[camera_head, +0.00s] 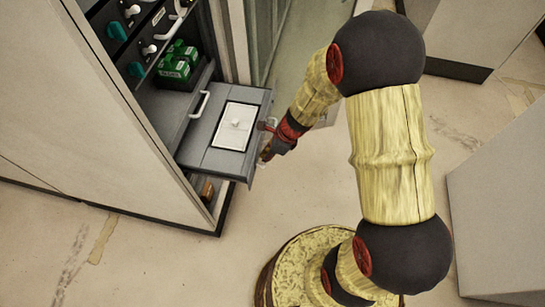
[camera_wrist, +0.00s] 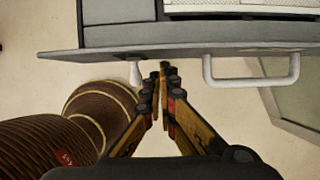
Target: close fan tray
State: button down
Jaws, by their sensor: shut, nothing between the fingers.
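A grey tray (camera_head: 197,158), which I take for the fan tray, is pulled out of the cabinet in the head view. A white square panel with a small knob (camera_head: 233,127) lies on it. In the wrist view the tray's grey front edge (camera_wrist: 200,47) crosses the top, with a white handle (camera_wrist: 250,80) right of my fingers and a small white peg (camera_wrist: 135,73) left of them. My gripper (camera_head: 266,154) is shut and empty at the tray's front. Its fingertips (camera_wrist: 164,68) lie between peg and handle; I cannot tell whether they touch the front.
The cabinet (camera_head: 110,120) stands at left. Inside are green boxes (camera_head: 178,62), teal knobs and another white handle (camera_head: 200,105). A glass panel (camera_head: 305,40) stands behind the tray. A grey block (camera_head: 500,200) is at right.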

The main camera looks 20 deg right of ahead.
aim_at(197, 144)
dwell(0.3)
jog(key=w+a+p, duration=0.4)
jog(key=a, duration=0.3)
jog(key=w+a+p, duration=0.4)
jog(key=w+a, duration=0.1)
jog(key=a, duration=0.3)
jog(key=w+a+p, duration=0.4)
jog(key=a, duration=0.4)
jog(key=shift+w+a, duration=0.2)
jog(key=shift+w, duration=0.05)
jog(key=shift+r, duration=0.1)
jog(key=shift+d, duration=0.1)
